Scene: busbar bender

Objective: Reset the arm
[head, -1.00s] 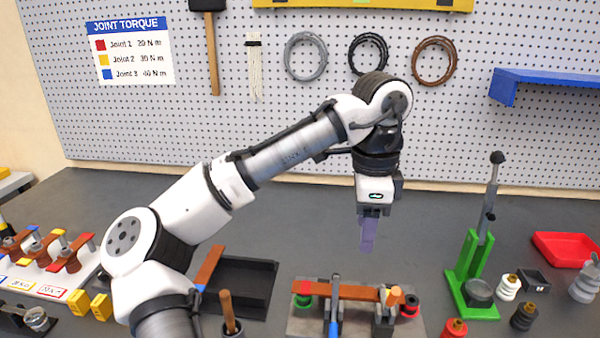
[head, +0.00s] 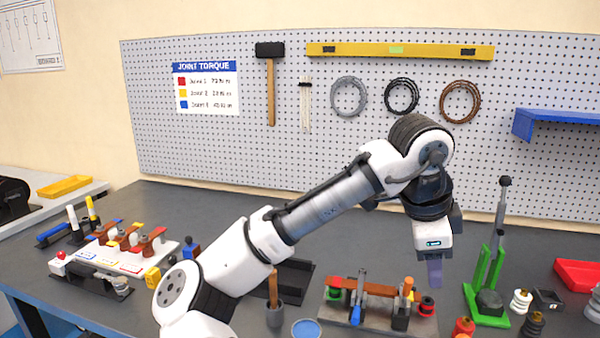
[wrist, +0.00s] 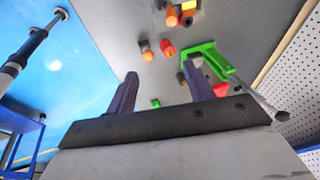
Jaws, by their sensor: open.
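My gripper (head: 435,272) hangs from my bent arm above the back right part of the dark bench, fingers pointing down. In the wrist view its two dark purple fingers (wrist: 160,92) are spread apart with nothing between them. In the head view it is above and behind the bending fixture (head: 384,318), not touching it. A copper-coloured bar (head: 372,289) lies across the fixture, with a red and green piece at its left and a red one at its right. My arm covers part of the bench at the middle.
A green lever press (head: 487,285) stands right of the gripper, its handle upright. A white board (head: 110,255) with copper pieces sits left. A pegboard (head: 300,130) rises behind, with a blue shelf (head: 555,122).

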